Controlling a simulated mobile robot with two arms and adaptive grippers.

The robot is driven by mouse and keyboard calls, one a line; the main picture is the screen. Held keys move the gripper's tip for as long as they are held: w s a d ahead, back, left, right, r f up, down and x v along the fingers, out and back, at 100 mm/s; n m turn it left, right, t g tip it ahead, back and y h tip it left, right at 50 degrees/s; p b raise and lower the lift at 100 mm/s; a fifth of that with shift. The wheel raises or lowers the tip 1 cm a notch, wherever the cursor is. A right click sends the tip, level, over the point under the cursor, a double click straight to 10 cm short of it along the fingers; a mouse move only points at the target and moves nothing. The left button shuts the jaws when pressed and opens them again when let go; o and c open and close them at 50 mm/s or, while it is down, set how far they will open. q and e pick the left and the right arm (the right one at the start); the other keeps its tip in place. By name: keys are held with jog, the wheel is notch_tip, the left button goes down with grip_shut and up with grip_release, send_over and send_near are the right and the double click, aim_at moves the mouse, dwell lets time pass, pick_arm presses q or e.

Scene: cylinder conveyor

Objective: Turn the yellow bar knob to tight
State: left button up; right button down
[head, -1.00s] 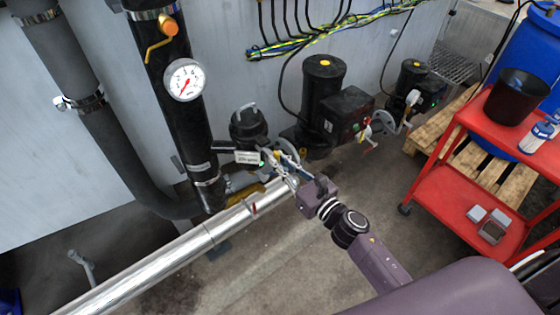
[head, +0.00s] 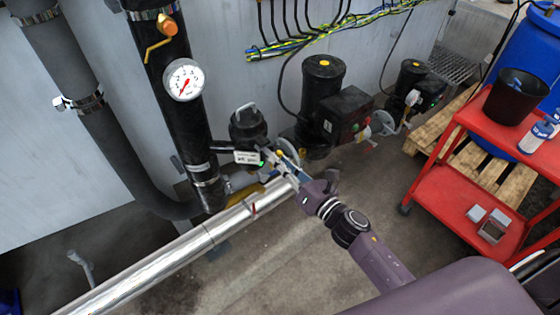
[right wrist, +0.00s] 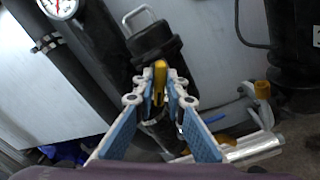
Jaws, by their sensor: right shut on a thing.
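The yellow bar knob (right wrist: 159,80) stands between my right gripper's fingertips in the right wrist view, below the black cylinder with a grey handle (right wrist: 153,40). My right gripper (right wrist: 158,92) is shut on the knob, a blue-padded finger on each side of it. In the head view my right gripper (head: 275,158) reaches in from the lower right to the valve area beside the black cylinder, and the fingers mostly hide the knob. A small white label (head: 246,157) with a green spot at its right end sits close by; its text is too small to read. My left gripper is not in view.
A shiny pipe (head: 170,262) runs below the gripper to the lower left. A black pipe with a pressure gauge (head: 184,80) rises at the left. Black pumps (head: 325,85) stand to the right. A red cart (head: 455,185) stands farther right. Open floor lies between.

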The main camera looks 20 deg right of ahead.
jog(key=shift+a+f+m+p, duration=0.15)
jog(key=shift+m+p, duration=0.6)
jog(key=shift+m, duration=4.05)
jog(key=shift+d+f+m+p, duration=0.2)
jog(key=shift+m+p, duration=0.55)
jog(key=shift+m, duration=4.05)
jog(key=shift+a+f+m+p, duration=0.25)
jog(key=shift+m+p, duration=0.5)
jog(key=shift+m, duration=4.05)
jog(key=c, duration=2)
grip_release()
jog(key=shift+s+d, duration=0.1)
jog(key=shift+s, duration=0.05)
